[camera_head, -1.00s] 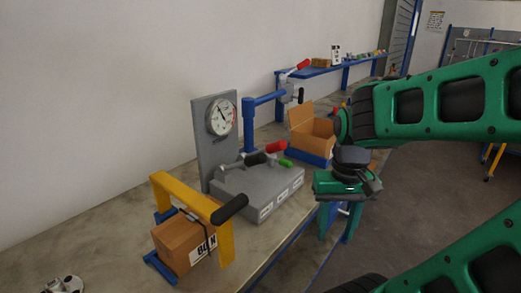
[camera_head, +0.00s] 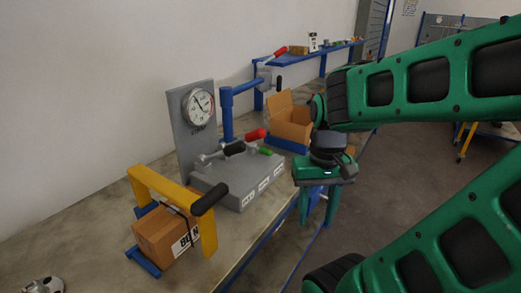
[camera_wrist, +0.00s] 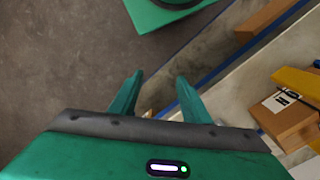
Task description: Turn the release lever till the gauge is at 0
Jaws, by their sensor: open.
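The round white gauge (camera_head: 198,106) is mounted on an upright grey panel at the left; its dark needle shows, but the numbers are too small to read. Before it, a grey block (camera_head: 238,186) carries levers with a black handle (camera_head: 234,148), a red handle (camera_head: 254,134) and a green handle (camera_head: 264,151). Labels on the block's front are unreadable, so I cannot tell which is the release lever. My gripper (camera_head: 318,218) is open and empty, pointing down, right of the block and apart from it.
Behind are a blue post (camera_head: 227,115) with another red-handled lever and an open carton (camera_head: 290,124).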

